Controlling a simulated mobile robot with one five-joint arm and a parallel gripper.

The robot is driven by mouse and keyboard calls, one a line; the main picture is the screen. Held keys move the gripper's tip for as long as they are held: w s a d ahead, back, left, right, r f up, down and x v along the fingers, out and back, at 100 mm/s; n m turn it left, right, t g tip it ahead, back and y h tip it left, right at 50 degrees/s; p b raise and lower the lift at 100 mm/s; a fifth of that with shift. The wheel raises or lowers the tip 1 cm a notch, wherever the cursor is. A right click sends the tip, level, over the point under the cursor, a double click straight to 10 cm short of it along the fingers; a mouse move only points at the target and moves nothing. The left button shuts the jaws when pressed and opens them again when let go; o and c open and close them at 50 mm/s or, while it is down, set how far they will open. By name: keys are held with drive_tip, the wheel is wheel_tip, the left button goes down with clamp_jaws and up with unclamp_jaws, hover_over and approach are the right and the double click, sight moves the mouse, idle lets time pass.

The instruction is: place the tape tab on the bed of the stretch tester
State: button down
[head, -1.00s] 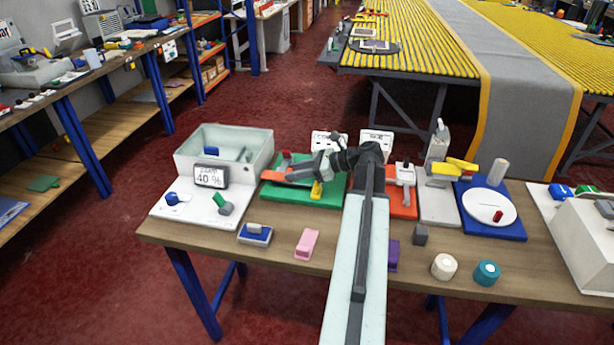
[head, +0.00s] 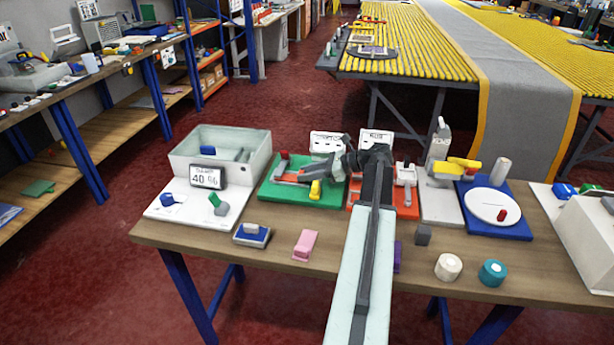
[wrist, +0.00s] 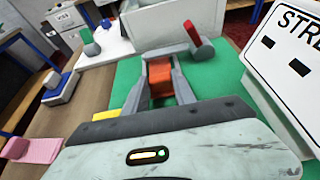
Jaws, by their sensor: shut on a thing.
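The stretch tester has a green bed (head: 275,193), a red-tipped lever (head: 284,155), a yellow part (head: 315,189) and a white sign behind it. Its sign (wrist: 294,45) shows in part in the wrist view, beside the green bed (wrist: 225,92). My gripper (wrist: 161,90) is shut on the orange-red tape tab (wrist: 160,72), which lies between its two grey fingers. In the head view my gripper (head: 302,178) is over the green bed; whether the tab touches the bed I cannot tell.
A white tray machine reading 40 % (head: 207,177) stands left of the tester. An orange device (head: 405,208) stands to its right, partly behind my arm.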

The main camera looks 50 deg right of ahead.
drive_tip(key=shift+f, duration=0.25)
drive_tip(key=c, duration=1.3)
unclamp_jaws()
drive_tip(key=shift+r, duration=0.15)
drive_tip(key=shift+r+p, duration=0.3)
drive_tip(key=p+v, duration=0.4)
drive_tip(key=v, duration=0.6)
drive_tip(key=shift+s+d+r, duration=0.2)
drive_tip(key=shift+s+d, duration=0.05)
drive_tip(key=shift+s+d+r, duration=0.1)
drive_tip(key=shift+s+d, duration=0.15)
drive_tip(key=shift+s, duration=0.25)
